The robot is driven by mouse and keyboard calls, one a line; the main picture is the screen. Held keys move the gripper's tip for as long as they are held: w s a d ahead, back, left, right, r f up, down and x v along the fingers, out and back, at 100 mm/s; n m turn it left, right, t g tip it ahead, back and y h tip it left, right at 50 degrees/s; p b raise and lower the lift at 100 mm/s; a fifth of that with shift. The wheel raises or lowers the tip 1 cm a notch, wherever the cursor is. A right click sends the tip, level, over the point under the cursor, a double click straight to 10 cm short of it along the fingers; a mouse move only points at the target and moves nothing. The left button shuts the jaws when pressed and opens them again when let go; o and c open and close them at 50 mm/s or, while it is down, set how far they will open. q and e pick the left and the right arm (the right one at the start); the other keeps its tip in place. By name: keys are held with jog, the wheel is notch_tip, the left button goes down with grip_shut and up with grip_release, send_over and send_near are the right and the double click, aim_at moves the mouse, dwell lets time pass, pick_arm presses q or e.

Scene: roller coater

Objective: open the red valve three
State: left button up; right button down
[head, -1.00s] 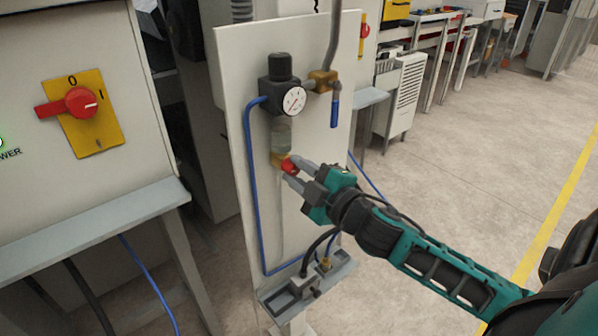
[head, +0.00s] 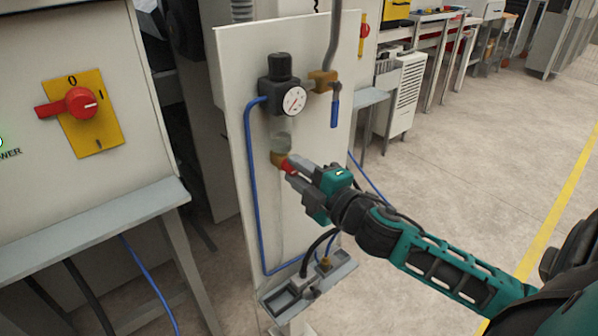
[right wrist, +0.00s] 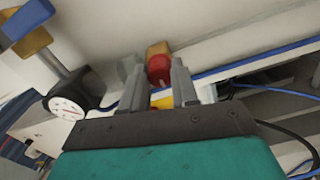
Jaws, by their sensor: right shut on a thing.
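The red valve (head: 288,165) sits at the brass fitting under the clear bowl (head: 280,140) of the regulator on the white panel. My right gripper (head: 292,170) reaches in from the right and is shut on the red valve. In the right wrist view the red valve (right wrist: 159,69) shows between the two grey fingers (right wrist: 170,85), with a brass piece behind it. The fingers partly hide the valve in the head view. Any marking on the valve is not readable. My left gripper is not in view.
A pressure gauge (head: 294,101) and a blue-handled lever (head: 335,113) are above the valve. A blue hose (head: 252,190) runs down the panel's left side. A grey tray with fittings (head: 312,283) juts out below. A red rotary switch (head: 80,103) is at left.

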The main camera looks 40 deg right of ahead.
jog(key=c, duration=0.9)
grip_release()
jog(key=shift+o, duration=0.2)
jog(key=shift+s, duration=0.1)
jog(key=s+d+b, duration=0.1)
jog(key=s, duration=1.1)
jog(key=shift+s+b, duration=0.35)
